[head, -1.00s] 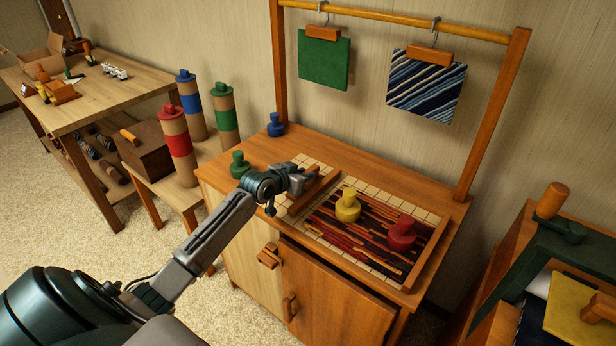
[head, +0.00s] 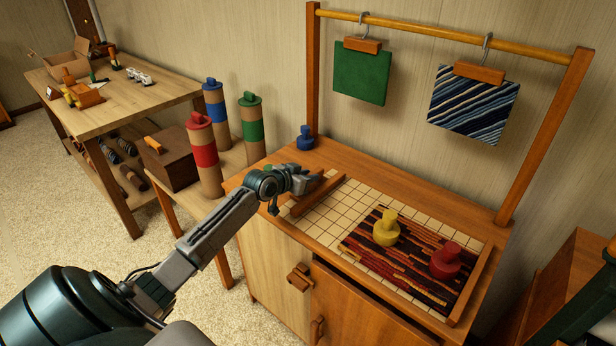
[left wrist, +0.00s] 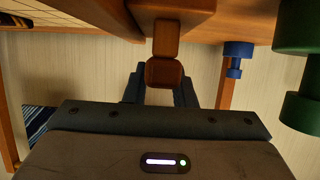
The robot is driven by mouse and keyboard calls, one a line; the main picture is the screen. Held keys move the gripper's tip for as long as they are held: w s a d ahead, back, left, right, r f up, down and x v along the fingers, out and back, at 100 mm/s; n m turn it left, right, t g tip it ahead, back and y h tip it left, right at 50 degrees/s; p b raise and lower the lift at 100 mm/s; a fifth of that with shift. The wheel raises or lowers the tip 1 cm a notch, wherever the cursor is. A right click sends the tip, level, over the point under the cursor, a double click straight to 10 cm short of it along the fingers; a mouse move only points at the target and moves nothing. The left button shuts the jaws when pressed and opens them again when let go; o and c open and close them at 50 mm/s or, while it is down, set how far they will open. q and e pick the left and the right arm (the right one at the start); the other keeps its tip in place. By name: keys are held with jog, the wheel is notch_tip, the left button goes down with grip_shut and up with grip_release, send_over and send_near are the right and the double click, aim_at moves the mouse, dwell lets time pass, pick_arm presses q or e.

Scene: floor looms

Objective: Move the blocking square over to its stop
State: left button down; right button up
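The blocking square is a wooden bar (head: 330,188) lying across the left part of the gridded blocking board (head: 350,205). My left gripper (head: 305,182) reaches over its left end from the left. In the left wrist view my left gripper (left wrist: 160,92) has its two dark fingers either side of the square's wooden knob (left wrist: 165,73), seemingly closed on it. The stop cannot be clearly told apart; the wrist hides the board's left edge. My right gripper is not in view.
A dark red woven piece (head: 400,262) lies on the board under a yellow weight (head: 386,228) and a red weight (head: 446,260). A blue weight (head: 305,138) stands at the back left. A hanging rail (head: 430,32) rises behind.

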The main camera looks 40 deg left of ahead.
pick_arm(q)
jog(key=c, duration=1.4)
grip_release()
jog(key=shift+a+r, duration=0.1)
jog(key=shift+a, duration=0.15)
jog(key=shift+o, duration=1)
jog(key=shift+a, duration=0.1)
jog(key=v, duration=0.7)
jog(key=shift+s, duration=0.2)
jog(key=shift+p+v, duration=0.45)
jog(key=shift+v, duration=1.25)
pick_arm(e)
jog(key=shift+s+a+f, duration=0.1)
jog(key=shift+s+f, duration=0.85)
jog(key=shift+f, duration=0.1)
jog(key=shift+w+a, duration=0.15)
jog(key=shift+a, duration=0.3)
